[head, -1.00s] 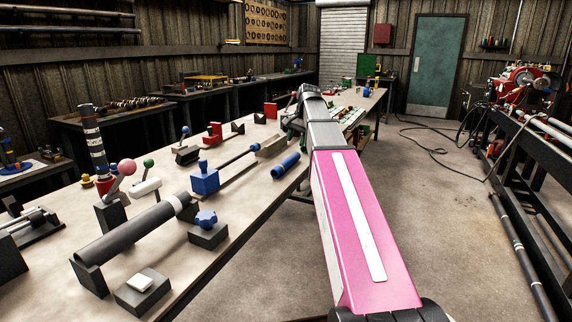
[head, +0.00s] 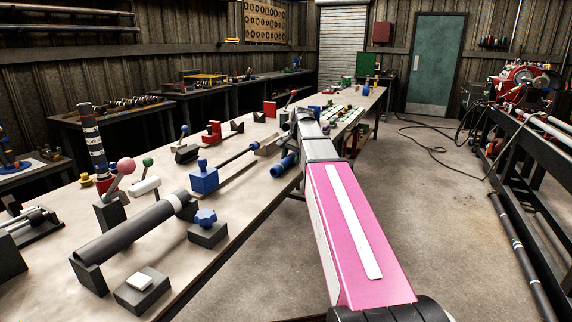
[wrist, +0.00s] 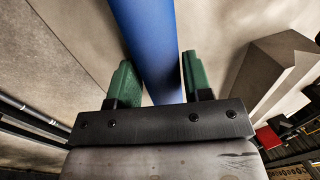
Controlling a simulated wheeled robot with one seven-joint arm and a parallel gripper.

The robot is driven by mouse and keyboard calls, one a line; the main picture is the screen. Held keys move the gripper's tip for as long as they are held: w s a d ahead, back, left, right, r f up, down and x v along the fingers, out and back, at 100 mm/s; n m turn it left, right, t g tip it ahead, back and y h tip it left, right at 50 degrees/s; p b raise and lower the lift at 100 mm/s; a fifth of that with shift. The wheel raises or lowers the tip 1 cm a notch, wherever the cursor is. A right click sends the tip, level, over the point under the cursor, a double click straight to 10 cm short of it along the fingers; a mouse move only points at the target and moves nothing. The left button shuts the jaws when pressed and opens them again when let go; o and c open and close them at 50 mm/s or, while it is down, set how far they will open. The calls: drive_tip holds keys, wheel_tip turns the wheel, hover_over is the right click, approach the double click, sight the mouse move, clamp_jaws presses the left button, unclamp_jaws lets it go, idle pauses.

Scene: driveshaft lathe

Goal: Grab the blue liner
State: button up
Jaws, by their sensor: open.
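The blue liner (head: 284,165) is a short blue cylinder lying near the right edge of the workbench; my arm hides its far end. In the wrist view the blue liner (wrist: 148,45) runs lengthwise between the two green fingers of my gripper (wrist: 158,78). The gripper is open. Its left finger is close to the liner's left side, and a narrow gap shows by the right finger. I cannot tell whether either finger touches it.
A blue block with a dark rod (head: 205,180) lies left of the liner. A grey angled block (wrist: 270,70) stands to the right in the wrist view. A dark roller (head: 125,232) and a blue knob (head: 206,219) are nearer on the bench (head: 225,245).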

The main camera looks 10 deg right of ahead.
drive_tip(key=c, duration=0.6)
drive_tip(key=shift+r, duration=0.1)
